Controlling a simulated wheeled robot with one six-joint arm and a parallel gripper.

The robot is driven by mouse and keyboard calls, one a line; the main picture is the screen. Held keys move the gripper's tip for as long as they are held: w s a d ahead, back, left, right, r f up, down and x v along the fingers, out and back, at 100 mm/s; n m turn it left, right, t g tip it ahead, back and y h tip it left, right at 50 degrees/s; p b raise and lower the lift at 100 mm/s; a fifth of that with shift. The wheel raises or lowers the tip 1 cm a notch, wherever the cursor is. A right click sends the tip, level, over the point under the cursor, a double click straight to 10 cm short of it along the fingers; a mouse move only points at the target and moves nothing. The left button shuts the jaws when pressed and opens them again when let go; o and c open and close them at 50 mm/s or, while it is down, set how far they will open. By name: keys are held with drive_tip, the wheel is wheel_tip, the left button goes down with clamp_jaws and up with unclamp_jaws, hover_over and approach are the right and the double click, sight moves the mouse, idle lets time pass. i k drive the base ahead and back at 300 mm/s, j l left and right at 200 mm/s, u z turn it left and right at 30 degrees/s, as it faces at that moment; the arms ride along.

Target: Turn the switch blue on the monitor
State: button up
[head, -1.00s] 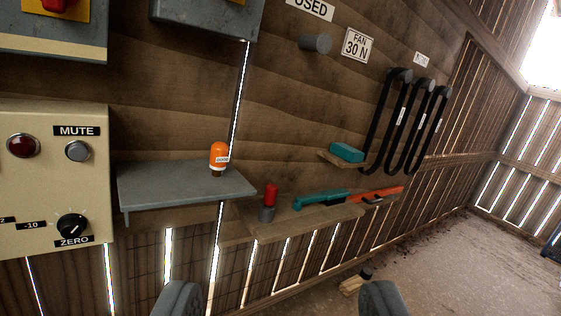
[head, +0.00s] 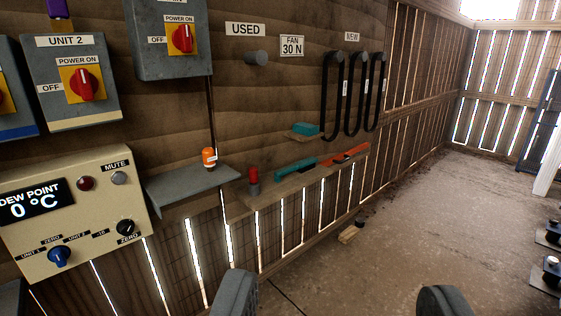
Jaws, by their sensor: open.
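The monitor (head: 75,215) is a cream box on the wall at the left, with a display reading "DEW POINT 0 °C". Its blue switch (head: 60,256) is a knob at the lower left, among labels for zero, unit 1 and unit 2; its exact setting is hard to read. The monitor also has a black zero knob (head: 126,228), a red lamp (head: 86,184) and a grey mute button (head: 119,178). My gripper (head: 340,300) is open and empty at the bottom edge, well to the right of the monitor and apart from it.
A grey shelf (head: 185,188) with an orange item (head: 209,158) juts out right of the monitor. Unit switch boxes (head: 75,82) hang above. A lower ledge (head: 290,188) holds tools. Black belts (head: 332,95) hang on the wall. The floor (head: 420,210) at the right is mostly open.

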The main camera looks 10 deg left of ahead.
sight(58, 255)
drive_tip(key=u, duration=1.25)
